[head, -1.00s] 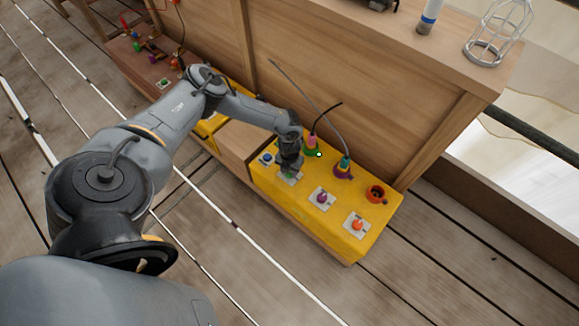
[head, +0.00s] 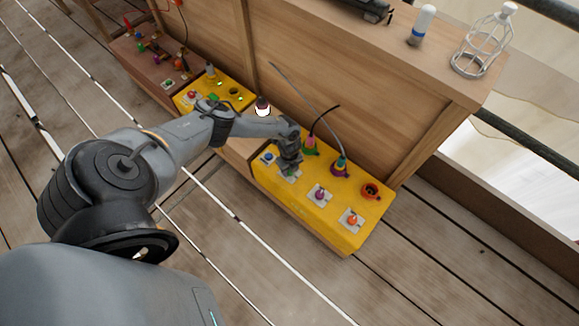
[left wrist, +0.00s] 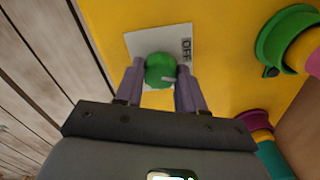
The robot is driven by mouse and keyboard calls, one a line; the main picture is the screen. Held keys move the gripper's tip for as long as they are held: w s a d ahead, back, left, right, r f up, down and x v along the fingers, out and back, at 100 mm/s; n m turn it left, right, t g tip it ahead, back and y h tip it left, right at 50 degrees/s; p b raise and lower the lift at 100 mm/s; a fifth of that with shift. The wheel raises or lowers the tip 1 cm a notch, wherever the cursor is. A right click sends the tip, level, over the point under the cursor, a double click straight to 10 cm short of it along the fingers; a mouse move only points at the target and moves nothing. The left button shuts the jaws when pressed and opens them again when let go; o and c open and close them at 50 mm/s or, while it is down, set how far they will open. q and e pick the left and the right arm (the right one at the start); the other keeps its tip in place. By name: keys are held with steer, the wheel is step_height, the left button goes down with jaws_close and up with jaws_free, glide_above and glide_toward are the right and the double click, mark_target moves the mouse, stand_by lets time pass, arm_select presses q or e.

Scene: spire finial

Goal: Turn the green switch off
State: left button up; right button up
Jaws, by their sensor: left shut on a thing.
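The green switch is a round green knob (left wrist: 160,68) on a pale plate (left wrist: 172,42) marked OFF. The plate lies on the yellow box (head: 330,225). A light mark on the knob points to the right in the left wrist view. My left gripper (left wrist: 160,76) is shut on the knob, one finger on each side. In the head view my left gripper (head: 289,165) stands over the plate and mostly hides the knob. My right gripper is not in view.
Blue (head: 268,157), purple (head: 319,194) and orange (head: 352,220) knobs sit along the same box. A wooden cabinet (head: 340,90) stands close behind.

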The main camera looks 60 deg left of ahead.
arm_select(q)
steer(key=shift+n+p, duration=0.6)
steer(key=shift+n, duration=1.3)
steer(key=o, duration=1)
steer(key=shift+o, duration=0.2)
step_height(320, 180, up, 11)
steer(key=p, duration=0.7)
